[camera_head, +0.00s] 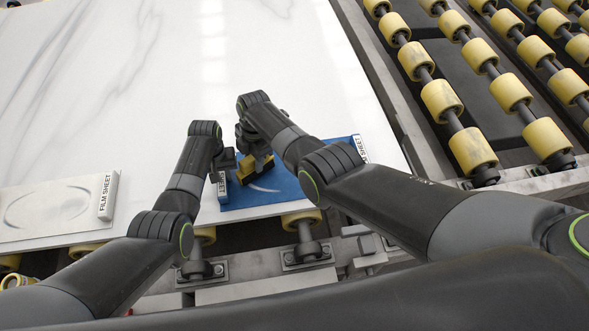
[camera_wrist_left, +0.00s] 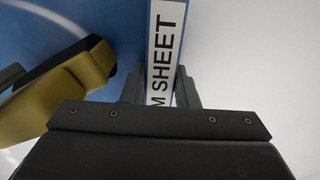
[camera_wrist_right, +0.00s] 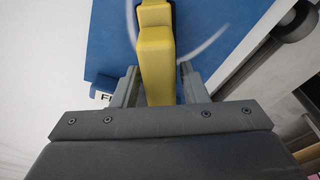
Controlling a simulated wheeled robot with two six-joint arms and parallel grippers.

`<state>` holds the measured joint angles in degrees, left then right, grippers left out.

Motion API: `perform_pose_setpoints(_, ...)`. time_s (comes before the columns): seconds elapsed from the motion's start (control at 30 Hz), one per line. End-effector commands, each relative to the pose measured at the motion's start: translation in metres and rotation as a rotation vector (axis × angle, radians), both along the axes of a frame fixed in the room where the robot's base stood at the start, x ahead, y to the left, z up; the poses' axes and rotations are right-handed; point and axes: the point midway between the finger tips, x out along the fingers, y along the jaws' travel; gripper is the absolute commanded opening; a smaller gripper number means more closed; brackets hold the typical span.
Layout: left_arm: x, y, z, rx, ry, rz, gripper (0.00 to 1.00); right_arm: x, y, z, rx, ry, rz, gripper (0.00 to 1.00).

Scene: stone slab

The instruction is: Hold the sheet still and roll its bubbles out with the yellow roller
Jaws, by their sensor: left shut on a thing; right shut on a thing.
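The blue film sheet (camera_head: 288,188) lies on the white marble slab near its front edge, with a white labelled strip at each end. A curved pale line, perhaps a bubble edge, shows on it. My left gripper (camera_wrist_left: 160,85) is shut on the sheet's left labelled strip (camera_wrist_left: 165,40). My right gripper (camera_wrist_right: 157,80) is shut on the yellow roller's handle (camera_wrist_right: 155,60). The yellow roller (camera_head: 247,170) is over the left part of the sheet, close beside my left gripper; it also shows in the left wrist view (camera_wrist_left: 60,95). Whether the roller touches the sheet is unclear.
A whitish film sheet (camera_head: 55,208) with a labelled strip lies on the slab at the left. The marble slab (camera_head: 200,70) is bare behind my grippers. Rows of yellow conveyor rollers (camera_head: 472,148) and metal rails stand at the right; more rollers lie below the front edge.

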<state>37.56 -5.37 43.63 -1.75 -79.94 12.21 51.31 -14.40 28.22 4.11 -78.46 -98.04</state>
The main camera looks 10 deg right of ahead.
Motion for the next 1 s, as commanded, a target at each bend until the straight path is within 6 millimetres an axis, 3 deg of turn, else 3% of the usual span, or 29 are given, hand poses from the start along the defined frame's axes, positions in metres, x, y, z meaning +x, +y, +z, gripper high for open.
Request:
perform_pose_setpoints(0.03, 0.0, -0.006, 0.001, -0.011, -0.003, -0.002, 0.0, -0.008, 0.007, -0.001, 0.013, 0.011, 0.005, 0.22)
perform_pose_setpoints(0.27, 0.0, -0.007, 0.001, -0.013, -0.003, -0.002, 0.0, -0.01, 0.005, 0.0, 0.012, 0.012, 0.003, 0.21)
perform_pose_setpoints(1.0, 0.002, 0.0, 0.001, 0.001, -0.004, 0.001, 0.0, -0.008, -0.045, -0.005, -0.005, 0.012, -0.005, 0.21)
